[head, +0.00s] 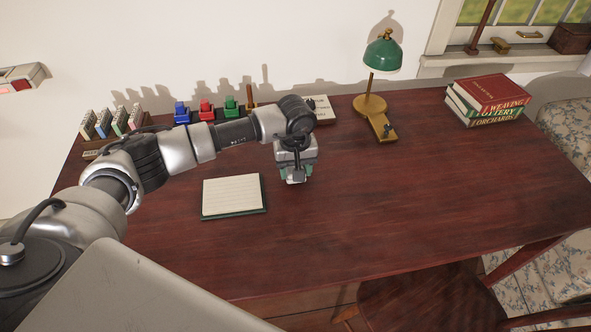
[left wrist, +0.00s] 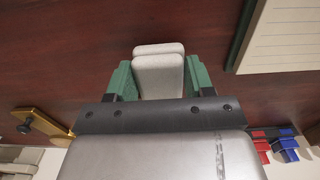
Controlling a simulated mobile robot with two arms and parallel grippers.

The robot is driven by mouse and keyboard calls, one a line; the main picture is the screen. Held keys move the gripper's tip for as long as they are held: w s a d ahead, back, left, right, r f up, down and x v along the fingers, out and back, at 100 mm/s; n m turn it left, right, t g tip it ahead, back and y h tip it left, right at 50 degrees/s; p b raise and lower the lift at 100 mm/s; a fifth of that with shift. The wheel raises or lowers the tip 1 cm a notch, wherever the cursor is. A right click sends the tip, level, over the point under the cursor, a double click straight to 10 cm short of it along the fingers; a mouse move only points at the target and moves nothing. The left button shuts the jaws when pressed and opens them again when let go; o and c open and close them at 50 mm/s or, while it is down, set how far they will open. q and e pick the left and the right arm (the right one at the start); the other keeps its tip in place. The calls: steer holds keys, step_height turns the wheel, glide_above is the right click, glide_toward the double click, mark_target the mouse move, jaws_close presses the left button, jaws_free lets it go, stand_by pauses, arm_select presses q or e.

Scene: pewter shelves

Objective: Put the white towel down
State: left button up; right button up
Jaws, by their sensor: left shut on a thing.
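My left gripper (head: 295,172) is over the middle of the dark red-brown desk (head: 400,210), pointing down, to the right of the notepad. In the left wrist view its green fingers (left wrist: 160,80) are shut on the white towel (left wrist: 158,72), a small folded pale bundle with rounded ends. The towel is mostly hidden by the gripper in the head view. I cannot tell whether it touches the desk top. My right gripper is in neither view.
A lined notepad (head: 233,195) lies left of the gripper. A green lamp (head: 384,55) and stacked books (head: 490,100) stand at the back right. Blue, red and green items (head: 206,110) line the back. A wooden chair (head: 420,302) is in front.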

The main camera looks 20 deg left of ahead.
arm_select(q)
steer(key=shift+f, duration=0.85)
steer(key=o, duration=0.8)
steer(key=shift+r, duration=0.1)
